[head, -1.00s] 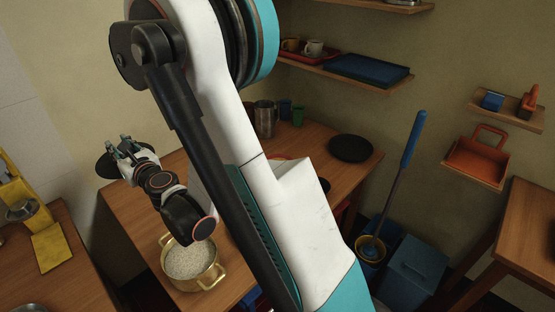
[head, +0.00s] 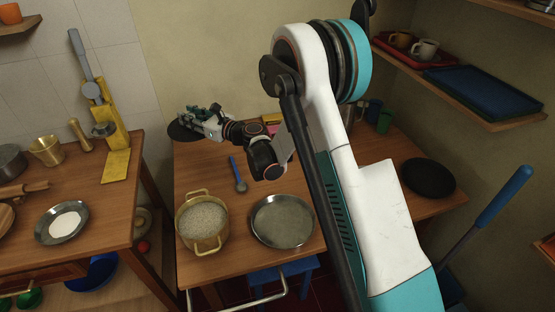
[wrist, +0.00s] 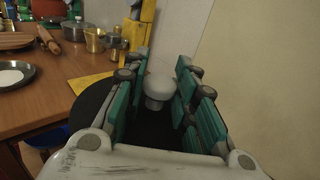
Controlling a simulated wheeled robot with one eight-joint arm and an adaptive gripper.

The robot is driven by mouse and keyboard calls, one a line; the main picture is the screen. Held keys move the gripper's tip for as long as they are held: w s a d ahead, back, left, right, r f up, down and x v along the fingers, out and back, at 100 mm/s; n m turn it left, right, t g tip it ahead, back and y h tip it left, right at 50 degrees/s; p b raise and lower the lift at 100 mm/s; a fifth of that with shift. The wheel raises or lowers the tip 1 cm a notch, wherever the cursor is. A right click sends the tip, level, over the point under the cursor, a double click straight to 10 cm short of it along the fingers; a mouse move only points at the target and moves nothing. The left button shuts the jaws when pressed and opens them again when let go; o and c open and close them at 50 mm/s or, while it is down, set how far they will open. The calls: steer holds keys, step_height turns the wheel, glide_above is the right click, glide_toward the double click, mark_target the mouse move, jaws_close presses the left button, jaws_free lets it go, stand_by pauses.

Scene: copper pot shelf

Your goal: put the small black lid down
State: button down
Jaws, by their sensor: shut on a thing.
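The small black lid (head: 184,132) is a dark disc at the far left corner of the middle table in the head view, partly hidden by my gripper. My gripper (head: 192,117) is shut on its pale grey knob. In the wrist view the knob (wrist: 158,86) sits between the teal fingers of my gripper (wrist: 160,84), with the black disc (wrist: 92,108) below and to the left. The lid lies close to level. I cannot tell whether it touches the wooden table (head: 200,165) or hangs above it.
On the table are a brass pot (head: 203,222) of pale grains, a steel pan (head: 283,221), a blue-handled spoon (head: 238,174) and a larger black disc (head: 428,178). Bare wood lies between lid and pot. A gap separates the left counter (head: 108,205), which holds a yellow stand (head: 103,112).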

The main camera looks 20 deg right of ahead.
step_height(320, 180, down, 20)
steer(key=b, duration=0.7)
steer(key=shift+f, duration=0.4)
steer(key=shift+f, duration=0.2)
steer(key=c, duration=1.3)
jaws_free()
steer(key=shift+r, duration=0.1)
